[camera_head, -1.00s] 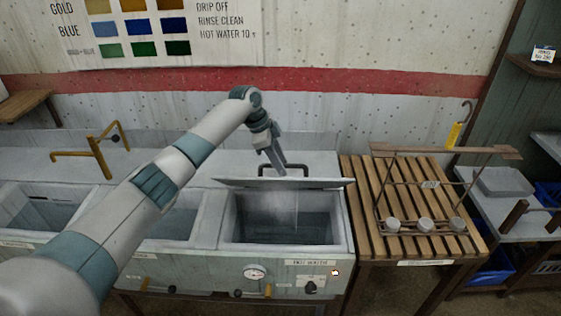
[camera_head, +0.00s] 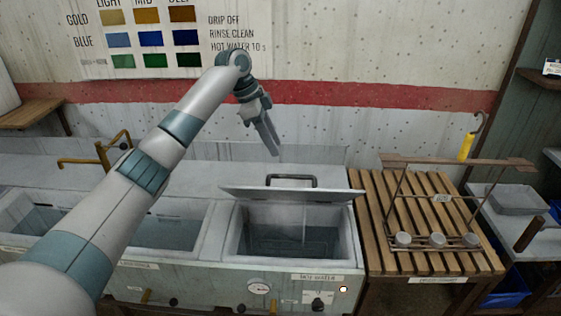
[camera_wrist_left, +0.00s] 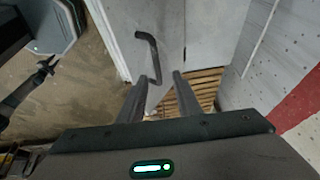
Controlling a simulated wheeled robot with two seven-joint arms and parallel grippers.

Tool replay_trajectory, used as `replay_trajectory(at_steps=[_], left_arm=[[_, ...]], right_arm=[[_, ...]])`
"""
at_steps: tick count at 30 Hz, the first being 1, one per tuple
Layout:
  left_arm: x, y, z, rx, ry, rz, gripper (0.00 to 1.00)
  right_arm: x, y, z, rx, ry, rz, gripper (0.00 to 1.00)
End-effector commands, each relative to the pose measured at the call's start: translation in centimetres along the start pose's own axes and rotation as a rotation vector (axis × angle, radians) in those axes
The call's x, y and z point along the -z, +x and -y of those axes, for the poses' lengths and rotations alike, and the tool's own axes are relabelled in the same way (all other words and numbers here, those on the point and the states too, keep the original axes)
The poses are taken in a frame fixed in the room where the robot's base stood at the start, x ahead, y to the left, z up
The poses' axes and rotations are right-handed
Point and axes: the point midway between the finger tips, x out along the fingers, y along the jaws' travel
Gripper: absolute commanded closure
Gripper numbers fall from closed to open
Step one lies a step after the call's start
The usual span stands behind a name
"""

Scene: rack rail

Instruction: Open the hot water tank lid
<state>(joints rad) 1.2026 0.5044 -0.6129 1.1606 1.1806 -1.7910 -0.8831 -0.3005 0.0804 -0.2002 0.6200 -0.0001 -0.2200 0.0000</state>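The hot water tank (camera_head: 310,279) is the right-hand basin of the counter, and water shows in its opening. Its grey lid (camera_head: 330,194) is raised and tilted at the back edge, seen nearly edge-on. The black lid handle (camera_head: 292,178) stands up behind the lid's edge. My left gripper (camera_head: 274,150) hangs above and left of the handle, apart from it. In the left wrist view, the left gripper (camera_wrist_left: 158,95) has its fingers apart with nothing held. The handle (camera_wrist_left: 152,55) and the lid's face (camera_wrist_left: 120,30) lie beyond the fingertips. My right gripper does not show.
A slatted wooden stand (camera_head: 440,268) with a wire rack (camera_head: 455,162) and several round weights stands right of the tank. Brass taps (camera_head: 95,161) and other basins lie to the left. The speckled wall (camera_head: 400,130) is close behind. Air above the tank's opening is clear.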

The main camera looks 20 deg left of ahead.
Motion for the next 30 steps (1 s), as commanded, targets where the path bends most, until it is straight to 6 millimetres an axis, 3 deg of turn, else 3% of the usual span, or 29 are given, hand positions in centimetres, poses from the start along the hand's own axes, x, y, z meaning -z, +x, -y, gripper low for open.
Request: replay_trajectory(at_steps=[3,9,22,26,30], left_arm=[[-0.1,-2.1,0.1,0.003,-0.001,0.000,0.69],[-0.1,-4.4,0.2,0.000,-0.002,0.000,0.69],[-0.1,-5.2,0.1,-0.002,-0.002,0.001,0.69],[-0.1,-5.0,0.1,-0.003,-0.002,0.002,1.00],[-0.2,-3.9,-0.2,-0.005,-0.006,0.009,1.00]], right_arm=[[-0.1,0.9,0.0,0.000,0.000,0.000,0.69],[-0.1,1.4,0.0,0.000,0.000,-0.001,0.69],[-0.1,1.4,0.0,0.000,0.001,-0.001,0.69],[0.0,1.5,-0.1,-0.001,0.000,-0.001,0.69],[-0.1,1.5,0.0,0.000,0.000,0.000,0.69]])
